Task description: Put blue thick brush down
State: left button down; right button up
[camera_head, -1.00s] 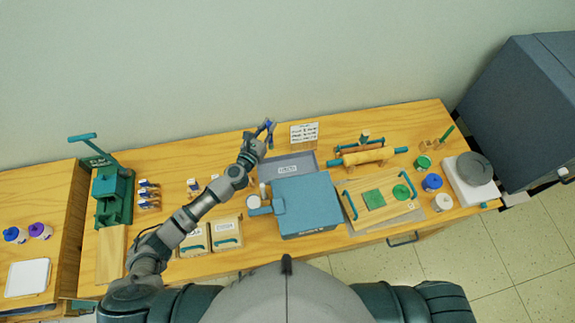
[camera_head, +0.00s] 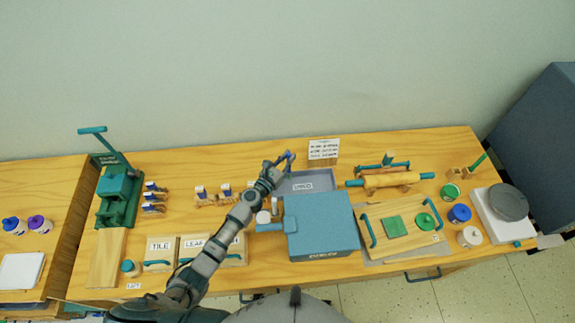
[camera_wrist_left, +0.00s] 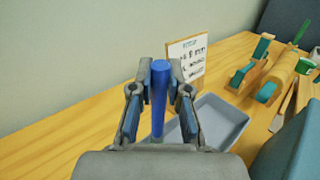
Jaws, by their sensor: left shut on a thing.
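The blue thick brush (camera_wrist_left: 159,95) shows in the left wrist view as an upright blue handle between the two fingers of my left gripper (camera_wrist_left: 158,85). The gripper is shut on it. Its lower end is hidden behind the gripper body. In the head view my left gripper (camera_head: 279,164) is at the back left corner of the grey labelled tray (camera_head: 322,182). The tray also shows in the left wrist view (camera_wrist_left: 228,120), just to the right of and beyond the brush. I cannot tell whether the brush touches anything below. My right gripper is not in view.
A blue box (camera_head: 322,222) stands in front of the tray. A written card (camera_head: 323,149) stands behind it. A rolling pin (camera_head: 392,180) lies to the right. Small racks (camera_head: 213,196) stand to the left. Bare tabletop (camera_head: 225,165) lies left of the gripper.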

pick_arm(q)
notch_tip(320, 180, down, 2)
jog(key=shift+d+f+b, duration=0.15)
jog(key=shift+b, duration=0.3)
jog(key=shift+f, duration=0.15)
jog(key=shift+a, duration=0.2)
jog(key=shift+a+f, duration=0.1)
jog(key=shift+a, duration=0.3)
jog(key=c, duration=1.2)
grip_release()
jog(key=shift+o, duration=0.3)
jog(key=shift+d, duration=0.3)
jog(key=p+v, duration=0.1)
jog(key=v, duration=1.1)
jog(key=shift+r+p, duration=0.35)
jog(key=shift+p, duration=0.05)
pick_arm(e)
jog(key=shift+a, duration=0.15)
